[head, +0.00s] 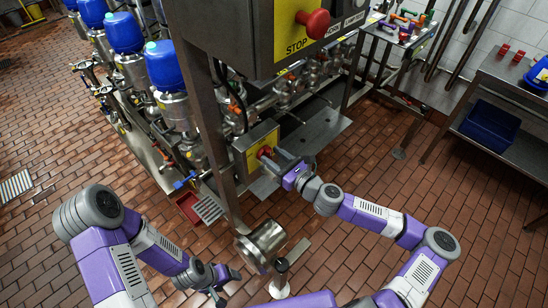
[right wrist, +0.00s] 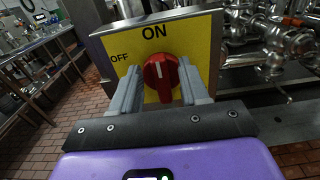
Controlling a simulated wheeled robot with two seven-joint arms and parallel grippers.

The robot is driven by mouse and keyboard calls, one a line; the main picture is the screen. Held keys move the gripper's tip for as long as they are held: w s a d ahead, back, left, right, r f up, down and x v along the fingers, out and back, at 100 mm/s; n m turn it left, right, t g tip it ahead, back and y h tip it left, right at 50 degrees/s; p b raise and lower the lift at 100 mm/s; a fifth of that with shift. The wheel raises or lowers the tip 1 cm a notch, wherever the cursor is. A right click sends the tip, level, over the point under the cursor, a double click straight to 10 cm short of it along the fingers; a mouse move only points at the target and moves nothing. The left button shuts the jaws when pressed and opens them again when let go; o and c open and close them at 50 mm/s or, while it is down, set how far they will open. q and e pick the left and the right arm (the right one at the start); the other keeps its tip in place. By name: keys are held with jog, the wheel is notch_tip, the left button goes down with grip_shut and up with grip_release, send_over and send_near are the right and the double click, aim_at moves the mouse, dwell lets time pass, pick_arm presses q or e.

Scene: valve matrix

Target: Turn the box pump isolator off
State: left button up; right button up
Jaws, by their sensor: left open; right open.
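The box pump isolator is a steel box with a yellow face (head: 246,152) on a post, left of centre in the head view. In the right wrist view its yellow face (right wrist: 208,33) reads ON at the top and OFF at the left. Its red knob (right wrist: 160,88) has a white mark pointing up towards ON. My right gripper (head: 276,157) is open in front of the isolator, with one finger on each side of the knob; I cannot tell if they touch it. My left gripper (head: 226,284) is open and empty, low and away from the isolator.
A grey panel with a red STOP button (head: 314,22) hangs above the isolator. Blue-topped valves (head: 163,67) and pipework stand behind and left. A steel bench with a blue bin (head: 489,125) is at the right. The tiled floor between is open.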

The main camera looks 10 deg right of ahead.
jog(key=shift+w+a, duration=0.1)
jog(key=shift+c, duration=0.4)
grip_shut()
jog(key=shift+n, duration=0.3)
jog(key=n, duration=0.3)
jog(key=shift+a+n, duration=0.25)
jog(key=shift+n, duration=0.05)
jog(key=shift+s+a+f+n+b, duration=0.15)
jog(key=shift+f+n+b, duration=0.25)
jog(key=shift+n, duration=1.9)
jog(key=shift+s+a+f+n+b, duration=0.15)
jog(key=shift+n+b, duration=0.4)
jog(key=shift+n, duration=1.75)
jog(key=shift+s+a+f+n+b, duration=0.15)
jog(key=shift+f+n+b, duration=0.25)
jog(key=shift+n, duration=1.9)
